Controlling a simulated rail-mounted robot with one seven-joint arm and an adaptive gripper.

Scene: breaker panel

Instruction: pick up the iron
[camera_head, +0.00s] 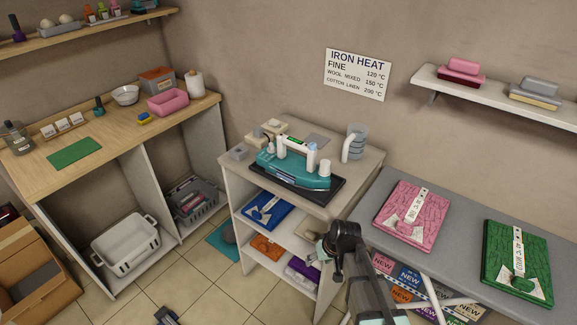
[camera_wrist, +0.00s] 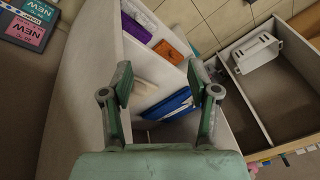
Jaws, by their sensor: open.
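The iron (camera_head: 295,165) is teal with a white handle and white knobs. It sits flat on a black pad (camera_head: 327,192) on top of a small white shelf unit (camera_head: 360,175) in the head view. It is not visible in the wrist view. My gripper (camera_wrist: 166,88) is open and empty in the wrist view, its two green-grey fingers spread apart over the view of the unit's shelves. In the head view, part of my arm shows in front of the shelf unit, to the right of and nearer than the iron.
A grey cup stack (camera_head: 355,142) stands behind the iron, right of it. Folded blue (camera_head: 267,210), orange (camera_head: 267,247) and purple (camera_head: 302,271) items lie on the shelves below. A grey table (camera_head: 450,230) with pink and green garments adjoins on the right.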

